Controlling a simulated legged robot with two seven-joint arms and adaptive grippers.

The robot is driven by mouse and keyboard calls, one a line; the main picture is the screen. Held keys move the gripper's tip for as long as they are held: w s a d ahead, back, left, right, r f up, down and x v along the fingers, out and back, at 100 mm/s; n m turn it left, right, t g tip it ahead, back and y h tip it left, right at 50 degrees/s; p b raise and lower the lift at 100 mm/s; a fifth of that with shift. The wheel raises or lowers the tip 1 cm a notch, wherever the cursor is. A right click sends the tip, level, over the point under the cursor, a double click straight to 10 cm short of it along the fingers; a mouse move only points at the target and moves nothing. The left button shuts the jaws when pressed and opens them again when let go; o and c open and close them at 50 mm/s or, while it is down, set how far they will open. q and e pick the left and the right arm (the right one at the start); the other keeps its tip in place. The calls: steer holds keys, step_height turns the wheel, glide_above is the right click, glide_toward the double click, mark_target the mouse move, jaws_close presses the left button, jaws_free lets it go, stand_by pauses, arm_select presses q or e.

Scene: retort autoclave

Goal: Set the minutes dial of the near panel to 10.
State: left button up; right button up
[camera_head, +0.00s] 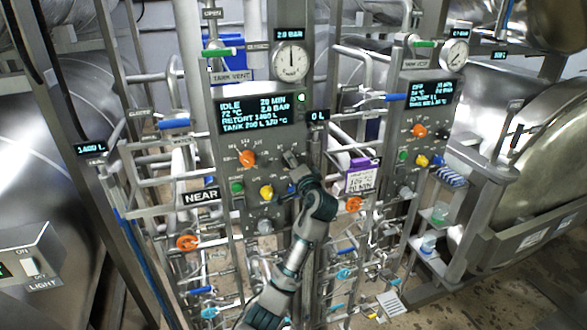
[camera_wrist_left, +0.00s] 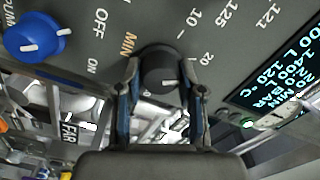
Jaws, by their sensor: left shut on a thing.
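The near panel (camera_head: 216,135) stands at the centre of the head view, beside a "NEAR" sign (camera_head: 201,197). Its display (camera_head: 262,113) reads IDLE and 20 MIN. My left gripper (camera_head: 297,165) is at the right side of this panel, below the display, and covers much of the dial there. In the wrist view, the fingers of my left gripper (camera_wrist_left: 164,82) are shut on the dark minutes dial (camera_wrist_left: 160,62), one on each side. "MIN", "10" and "20" are printed around it. A short white mark shows on the dial; its exact setting is hard to read. My right gripper is not in view.
An orange knob (camera_head: 247,159), a yellow knob (camera_head: 266,192) and a green button (camera_head: 237,187) sit left of the gripper. A blue dial (camera_wrist_left: 36,38) is near in the wrist view. A similar far panel (camera_head: 430,92) stands right. Pipes and valves surround both.

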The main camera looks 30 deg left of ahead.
arm_select(q)
steer(key=n+b, duration=0.1)
steer(key=n, duration=0.1)
steer(key=f+n+b, duration=0.1)
steer(key=n, duration=0.2)
steer(key=shift+n, duration=0.3)
steer(key=shift+a+r+n+b, duration=0.1)
steer(key=shift+n+b, duration=0.9)
steer(key=shift+n, duration=1.2)
steer(key=o, duration=1.1)
steer(key=shift+r, duration=0.1)
steer(key=shift+o, duration=0.2)
steer(key=shift+w, duration=0.15)
steer(key=shift+r, duration=0.1)
